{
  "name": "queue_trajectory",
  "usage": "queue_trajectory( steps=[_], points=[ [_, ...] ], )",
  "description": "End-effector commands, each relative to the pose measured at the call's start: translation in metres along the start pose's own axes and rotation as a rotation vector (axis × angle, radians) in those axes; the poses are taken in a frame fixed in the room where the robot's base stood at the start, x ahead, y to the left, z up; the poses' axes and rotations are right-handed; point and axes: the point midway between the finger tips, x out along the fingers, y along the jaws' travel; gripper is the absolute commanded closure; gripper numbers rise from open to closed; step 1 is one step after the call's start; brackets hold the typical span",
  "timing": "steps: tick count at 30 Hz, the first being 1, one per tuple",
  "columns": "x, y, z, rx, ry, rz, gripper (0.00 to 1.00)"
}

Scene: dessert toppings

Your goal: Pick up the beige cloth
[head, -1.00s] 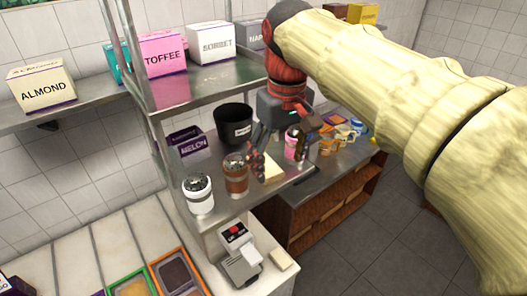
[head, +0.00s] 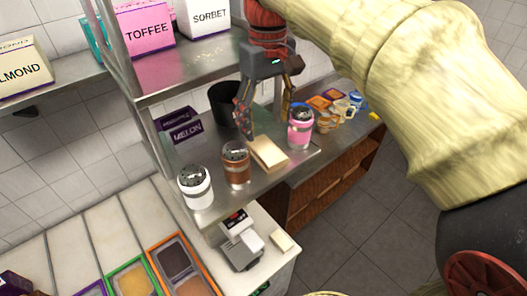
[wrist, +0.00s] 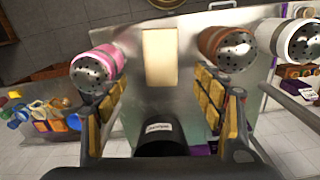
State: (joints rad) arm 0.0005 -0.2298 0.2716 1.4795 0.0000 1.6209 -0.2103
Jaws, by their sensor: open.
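A beige, folded-looking rectangular block (head: 268,153), which fits the beige cloth, lies on the metal shelf between the brown and pink shakers. In the wrist view the beige cloth (wrist: 160,57) lies ahead of the jaws, roughly centred between them. My gripper (head: 263,122) is above the shelf, just behind the cloth, with its fingers apart and nothing between them. In the wrist view the gripper's fingers (wrist: 158,98) stand wide on both sides. A second, smaller beige block (head: 283,240) lies on the lower counter beside a grey-and-white device.
A pink shaker (head: 301,130) stands close to the right of the cloth, a brown shaker (head: 235,168) to its left, and a white shaker (head: 196,188) further left. A black bin (head: 223,108) stands behind. An upper shelf (head: 190,75) overhangs the left.

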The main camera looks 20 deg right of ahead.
Motion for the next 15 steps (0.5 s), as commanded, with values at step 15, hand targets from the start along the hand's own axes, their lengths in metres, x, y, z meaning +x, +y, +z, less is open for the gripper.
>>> queue_trajectory(
  steps=[15],
  points=[
    [0.046,-0.002,0.004,-0.001,-0.003,-0.001,0.32]
  ],
)
